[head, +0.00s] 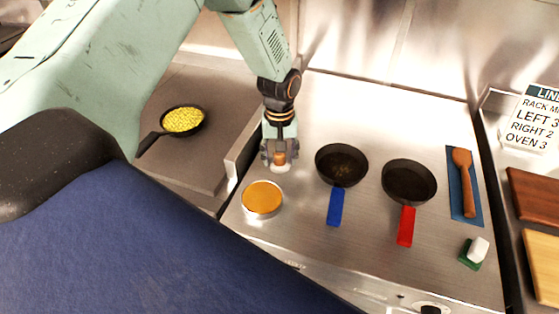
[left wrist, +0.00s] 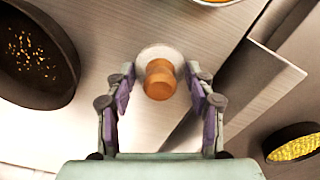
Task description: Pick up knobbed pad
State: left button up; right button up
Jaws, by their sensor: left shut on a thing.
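The knobbed pad (head: 282,168) is a small white disc with an orange-brown knob. It is at the back left of the steel counter in the head view and in the upper middle of the left wrist view (left wrist: 160,82). My left gripper (head: 279,158) points down over it and is shut on it, with the fingers either side of the knob in the wrist view (left wrist: 161,76). I cannot tell whether the pad touches the counter. My right gripper is not in view.
An orange-topped round tin (head: 262,198) stands just in front of the pad. Skillets with a blue handle (head: 335,207) and a red handle (head: 406,227) lie to the right. A pan of yellow food (head: 184,119) sits left, beyond a raised edge. A spoon (head: 466,185) lies far right.

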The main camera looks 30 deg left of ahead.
pick_arm(q)
jog(key=shift+d, duration=0.15)
jog(key=c, duration=0.3)
jog(key=shift+w, duration=0.1)
jog(key=shift+c, duration=0.9)
notch_tip(320, 180, up, 10)
jog(key=shift+f, duration=0.1)
